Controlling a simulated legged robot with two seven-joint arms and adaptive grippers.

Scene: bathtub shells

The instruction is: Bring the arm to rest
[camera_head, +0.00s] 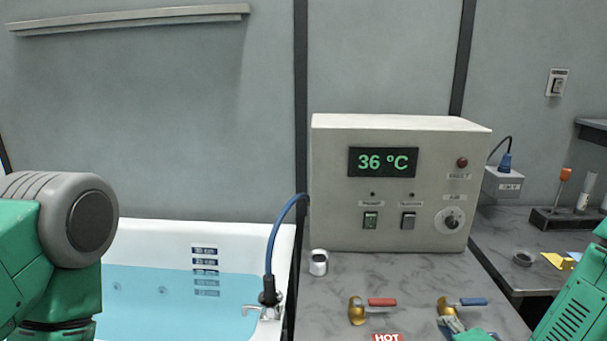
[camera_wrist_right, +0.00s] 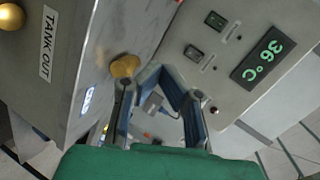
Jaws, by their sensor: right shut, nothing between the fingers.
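My right arm (camera_head: 575,300) comes in from the lower right in the head view. Its gripper (camera_head: 448,314) is low in that view, by the blue-handled valve (camera_head: 472,301); whether it touches the valve I cannot tell. In the right wrist view the right gripper (camera_wrist_right: 160,70) has its fingertips together with nothing between them. My left arm (camera_head: 60,250) shows as a grey and green link at the left; its gripper is out of view.
A control box (camera_head: 400,220) reading 36 °C stands on the grey counter (camera_head: 390,275). A red-handled valve (camera_head: 375,304) and a white cup (camera_head: 319,262) are on the counter. A water-filled tub (camera_head: 150,228) with a tap (camera_head: 262,308) lies left. A side bench (camera_head: 500,232) holds small items.

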